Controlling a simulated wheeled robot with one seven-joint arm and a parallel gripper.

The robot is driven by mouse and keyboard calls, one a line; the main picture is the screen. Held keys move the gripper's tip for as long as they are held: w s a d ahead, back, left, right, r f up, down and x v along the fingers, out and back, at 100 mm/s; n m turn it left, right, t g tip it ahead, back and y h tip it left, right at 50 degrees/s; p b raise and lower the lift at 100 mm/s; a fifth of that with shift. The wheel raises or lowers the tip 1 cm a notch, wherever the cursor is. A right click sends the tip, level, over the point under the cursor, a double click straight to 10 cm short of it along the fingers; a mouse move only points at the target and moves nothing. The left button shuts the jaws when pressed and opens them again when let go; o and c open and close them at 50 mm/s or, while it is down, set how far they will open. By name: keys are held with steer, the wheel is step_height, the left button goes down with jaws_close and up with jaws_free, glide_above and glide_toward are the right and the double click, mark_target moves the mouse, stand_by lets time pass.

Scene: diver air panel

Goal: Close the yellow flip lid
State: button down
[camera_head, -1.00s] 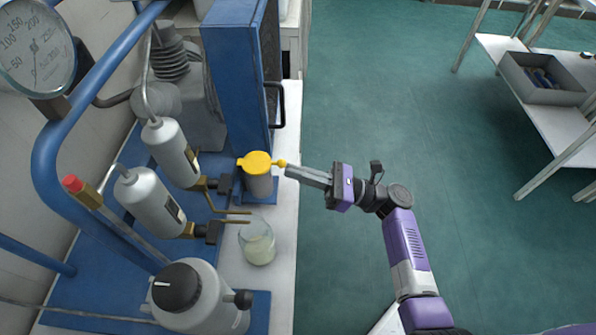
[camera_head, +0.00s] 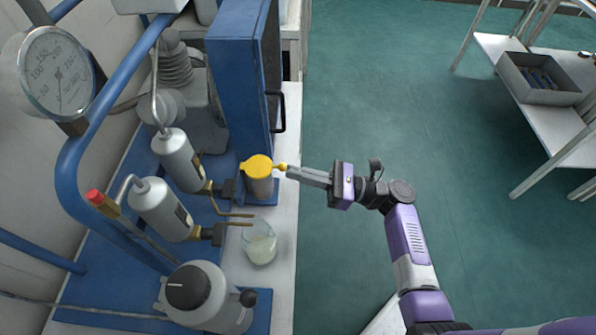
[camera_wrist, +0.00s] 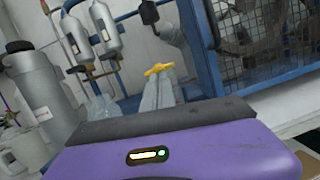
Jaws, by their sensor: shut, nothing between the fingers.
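The yellow flip lid (camera_head: 257,166) lies roughly flat over the mouth of a grey cylindrical cup (camera_head: 262,188) at the bench edge. A small yellow knob (camera_head: 282,167) sticks out from its right side. My gripper (camera_head: 290,172) is shut and empty. Its fingertips are right beside the knob on the right; I cannot tell whether they touch it. In the wrist view, a yellow part (camera_wrist: 158,69) shows just at the grey fingertips, which hide what lies below it.
A blue cabinet (camera_head: 240,80) with a black handle stands behind the cup. A glass beaker (camera_head: 259,243) stands in front, near brass spouts and grey cylinders (camera_head: 160,208). A pressure gauge (camera_head: 55,70) is at upper left. The green floor on the right is clear up to the shelf.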

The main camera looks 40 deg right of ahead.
steer(key=shift+r+p, duration=0.3)
steer(key=shift+p, duration=0.15)
step_height(320, 180, up, 7)
steer(key=w+a+g+h+p, duration=0.1)
steer(key=g+h+p, duration=0.2)
steer(key=p, duration=1.9)
steer(key=shift+r+n+g+h+p, duration=0.2)
steer(key=shift+n+g+h+p, duration=0.15)
steer(key=shift+g, duration=0.55)
steer(key=shift+w+a+r+p, duration=0.15)
steer(key=shift+r+p, duration=0.05)
steer(key=shift+p, duration=0.45)
